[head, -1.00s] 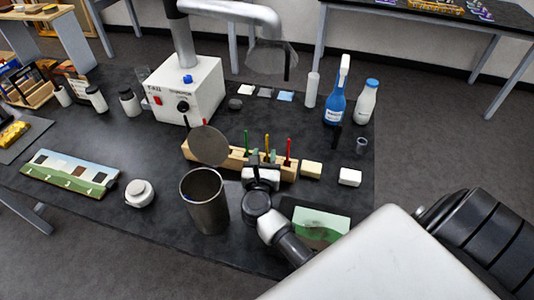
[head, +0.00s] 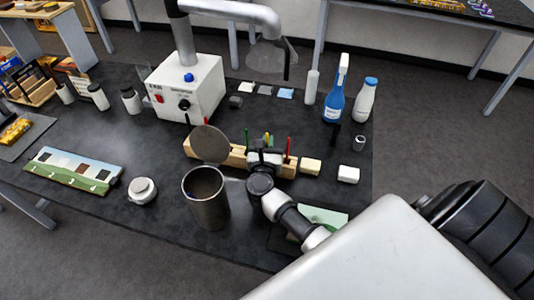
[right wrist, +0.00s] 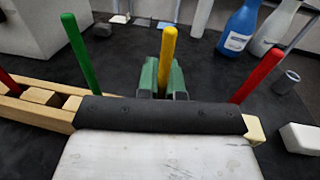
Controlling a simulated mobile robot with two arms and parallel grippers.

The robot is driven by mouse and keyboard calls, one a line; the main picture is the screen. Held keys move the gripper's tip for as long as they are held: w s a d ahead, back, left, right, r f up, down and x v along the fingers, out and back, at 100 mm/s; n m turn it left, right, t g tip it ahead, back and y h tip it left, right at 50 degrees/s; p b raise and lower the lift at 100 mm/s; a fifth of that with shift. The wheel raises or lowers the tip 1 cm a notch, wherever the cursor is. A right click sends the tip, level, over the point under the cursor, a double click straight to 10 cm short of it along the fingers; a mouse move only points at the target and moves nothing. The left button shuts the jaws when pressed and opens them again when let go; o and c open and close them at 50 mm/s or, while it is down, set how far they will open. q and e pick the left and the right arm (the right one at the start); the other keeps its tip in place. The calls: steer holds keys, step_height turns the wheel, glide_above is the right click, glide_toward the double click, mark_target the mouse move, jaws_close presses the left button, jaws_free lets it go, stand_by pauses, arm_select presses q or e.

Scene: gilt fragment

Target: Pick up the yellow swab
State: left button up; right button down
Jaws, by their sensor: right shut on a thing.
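The yellow swab (right wrist: 167,52) stands upright between the green fingertips of my right gripper (right wrist: 163,80) in the right wrist view. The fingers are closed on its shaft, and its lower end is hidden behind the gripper. In the head view the right gripper (head: 266,152) is at the wooden rack (head: 236,158), with only a little of the yellow swab showing above it. A green swab (right wrist: 80,52) stands to the left and a red swab (right wrist: 258,75) to the right, both apart from the fingers. My left gripper is out of view.
Pale blocks (head: 310,166) lie right of the rack. A blue spray bottle (head: 336,95) and a white bottle (head: 365,100) stand behind. A white machine (head: 188,88) stands at back left.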

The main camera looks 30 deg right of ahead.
step_height(320, 180, up, 10)
stand_by(0.6)
stand_by(2.3)
